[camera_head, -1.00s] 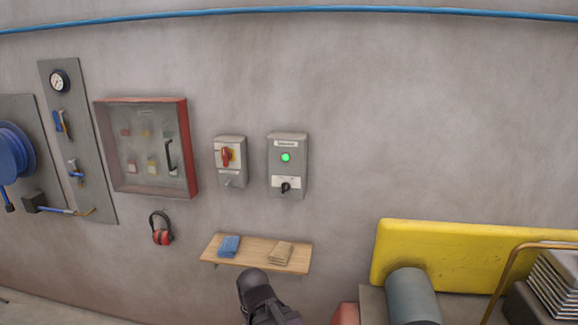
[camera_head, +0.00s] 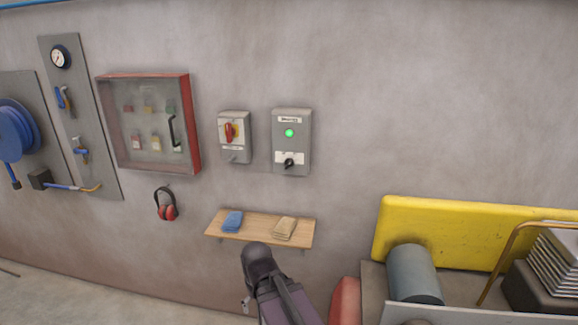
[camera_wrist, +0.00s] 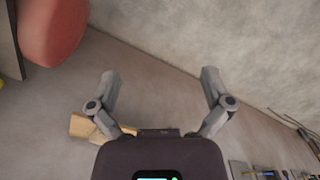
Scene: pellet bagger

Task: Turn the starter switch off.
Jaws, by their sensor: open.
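The starter switch box (camera_head: 292,141) is a grey box on the wall in the head view. It has a lit green lamp (camera_head: 289,133) and a black knob (camera_head: 289,163) on a white plate low on its front. A second grey box with a red rotary handle (camera_head: 230,133) hangs just left of it. My arm shows below the shelf in the head view, well below the starter box. In the wrist view my gripper (camera_wrist: 160,85) has its two fingers spread wide with nothing between them. The starter box is not seen in the wrist view.
A wooden shelf (camera_head: 260,230) with a blue cloth (camera_head: 232,221) and a tan cloth (camera_head: 284,228) juts out below the boxes. A red-framed cabinet (camera_head: 193,125) and red ear muffs (camera_head: 166,204) hang left. A yellow panel (camera_head: 470,232) and grey cylinder (camera_head: 413,275) stand right.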

